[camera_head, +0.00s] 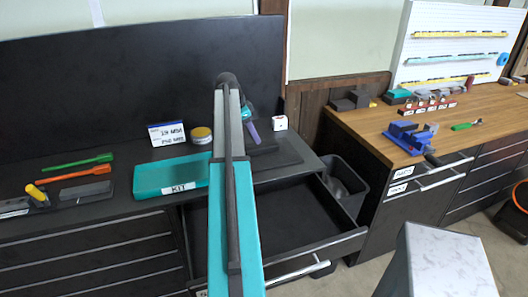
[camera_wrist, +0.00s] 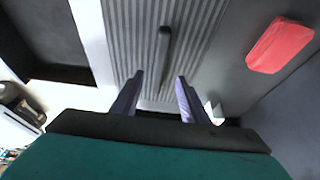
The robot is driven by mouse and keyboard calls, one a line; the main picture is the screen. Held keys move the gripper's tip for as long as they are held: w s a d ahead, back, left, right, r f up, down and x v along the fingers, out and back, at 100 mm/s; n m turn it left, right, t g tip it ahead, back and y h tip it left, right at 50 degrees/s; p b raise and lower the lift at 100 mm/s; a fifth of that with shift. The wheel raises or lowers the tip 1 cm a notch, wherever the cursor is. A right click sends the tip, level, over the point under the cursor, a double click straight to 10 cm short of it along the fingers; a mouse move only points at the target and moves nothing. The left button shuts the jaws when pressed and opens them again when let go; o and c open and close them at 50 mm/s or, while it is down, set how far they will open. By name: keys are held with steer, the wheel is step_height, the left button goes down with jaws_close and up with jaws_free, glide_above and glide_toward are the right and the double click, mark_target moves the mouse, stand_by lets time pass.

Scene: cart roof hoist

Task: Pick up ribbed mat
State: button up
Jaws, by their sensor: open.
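The ribbed mat (camera_wrist: 135,40) fills the top middle of the wrist view, grey with parallel ridges. A dark bar like a handle (camera_wrist: 163,55) lies along its middle. My gripper (camera_wrist: 160,84) is open and empty, its two fingertips apart at the mat's near end, one to each side of the bar's line. I cannot tell the height gap. In the head view my gripper (camera_head: 251,131) is over a dark flat pad (camera_head: 284,158) on the counter, apparently the mat; its ribs do not show there, and my arm hides part of it.
An open, empty-looking drawer (camera_head: 290,215) juts out below the counter. A teal KIT case (camera_head: 168,177) lies left of my arm. A white box (camera_head: 280,123) and a yellow-lidded tin (camera_head: 201,135) stand behind. A red block (camera_wrist: 280,45) lies right of the mat in the wrist view.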

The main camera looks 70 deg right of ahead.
mark_target(261, 147)
steer(key=shift+x, duration=0.9)
steer(key=shift+p+x, duration=1.65)
steer(key=shift+x, duration=0.95)
steer(key=shift+r, duration=0.1)
jaws_close()
